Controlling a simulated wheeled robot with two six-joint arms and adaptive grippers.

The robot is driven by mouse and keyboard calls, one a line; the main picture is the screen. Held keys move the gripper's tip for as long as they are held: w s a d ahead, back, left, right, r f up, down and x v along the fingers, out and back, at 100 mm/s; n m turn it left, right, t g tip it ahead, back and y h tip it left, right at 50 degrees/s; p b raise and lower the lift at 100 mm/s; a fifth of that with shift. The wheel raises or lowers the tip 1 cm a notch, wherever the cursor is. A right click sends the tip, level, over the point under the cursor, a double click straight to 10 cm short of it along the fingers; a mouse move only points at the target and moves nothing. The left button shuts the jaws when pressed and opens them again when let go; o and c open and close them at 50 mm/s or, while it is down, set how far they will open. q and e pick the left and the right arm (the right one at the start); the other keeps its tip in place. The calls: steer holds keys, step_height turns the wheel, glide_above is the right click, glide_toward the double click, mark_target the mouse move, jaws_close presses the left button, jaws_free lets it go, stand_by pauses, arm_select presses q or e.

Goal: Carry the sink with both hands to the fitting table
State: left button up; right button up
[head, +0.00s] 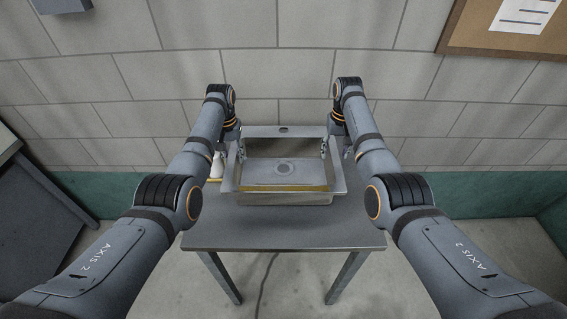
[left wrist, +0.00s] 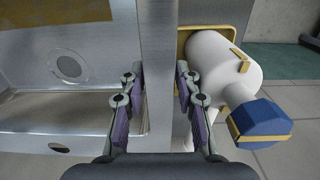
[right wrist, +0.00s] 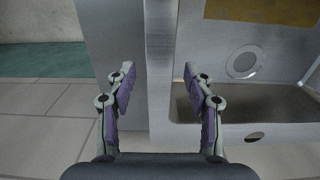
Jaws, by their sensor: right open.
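The grey metal sink (head: 335,178) sits on a grey table (head: 285,235), its basin and round drain facing me. My left gripper (head: 240,152) is at its left wall. In the left wrist view the fingers (left wrist: 158,85) stand on both sides of the wall's rim (left wrist: 157,40), very close to it; whether they press on it I cannot tell. My right gripper (head: 324,150) is at the right wall. In the right wrist view its open fingers (right wrist: 159,85) straddle the rim (right wrist: 160,40) with a gap on each side.
A white container with a blue cap (left wrist: 258,122) stands close beside the sink's left wall, with a yellow-edged piece behind it. The table front is bare. A dark cabinet (head: 40,215) is at the left. A tiled wall (head: 300,60) is behind the table.

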arm_select(q)
steer(key=shift+s, duration=0.1)
arm_select(e)
steer(key=shift+s+r, duration=0.1)
steer(key=shift+c, duration=0.2)
arm_select(q)
steer(key=shift+r, duration=0.1)
steer(key=shift+c, duration=1.3)
arm_select(e)
steer(key=shift+c, duration=1.1)
arm_select(q)
jaws_close()
arm_select(e)
steer(key=c, duration=0.5)
jaws_close()
arm_select(q)
steer(key=shift+r, duration=0.1)
arm_select(e)
steer(key=shift+r, duration=0.15)
